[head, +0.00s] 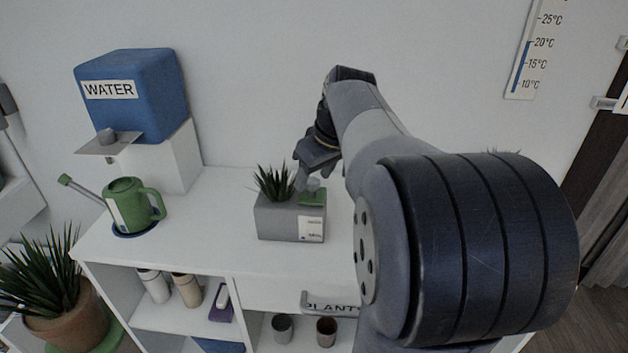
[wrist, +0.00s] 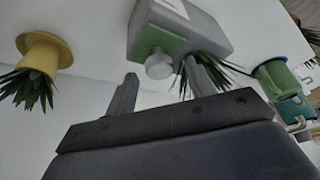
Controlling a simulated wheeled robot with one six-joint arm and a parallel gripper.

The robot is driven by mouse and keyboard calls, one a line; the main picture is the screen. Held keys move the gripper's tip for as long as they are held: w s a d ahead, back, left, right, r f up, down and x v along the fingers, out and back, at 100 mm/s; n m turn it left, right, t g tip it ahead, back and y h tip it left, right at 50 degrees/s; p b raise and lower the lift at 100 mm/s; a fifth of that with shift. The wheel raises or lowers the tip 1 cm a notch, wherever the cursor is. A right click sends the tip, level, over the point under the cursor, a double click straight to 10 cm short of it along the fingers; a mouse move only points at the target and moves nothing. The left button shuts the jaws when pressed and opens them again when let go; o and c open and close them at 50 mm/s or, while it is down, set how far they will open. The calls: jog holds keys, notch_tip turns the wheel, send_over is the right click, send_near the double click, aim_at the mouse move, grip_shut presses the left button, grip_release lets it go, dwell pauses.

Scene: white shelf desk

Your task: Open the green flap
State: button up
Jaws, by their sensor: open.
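The green flap (head: 314,198) lies on top of the right part of a grey planter box (head: 273,222) and looks closed. A pale round knob is on the flap. In the wrist view, the flap (wrist: 157,42) and its knob (wrist: 159,66) show ahead of my gripper (wrist: 163,82). The gripper's two fingers are apart with nothing held.
A spiky plant (head: 274,183) grows in the box beside the flap. The green watering can (head: 134,204) and blue water tank (head: 130,92) stand to the left on the white desk (head: 215,240). A yellow pot (wrist: 46,53) shows in the wrist view.

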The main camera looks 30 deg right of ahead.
jog(key=shift+w+f, duration=0.2)
jog(key=shift+f, duration=0.25)
jog(key=shift+c, duration=0.2)
jog(key=c, duration=0.9)
jog(key=shift+r, duration=0.1)
jog(key=shift+c, duration=0.2)
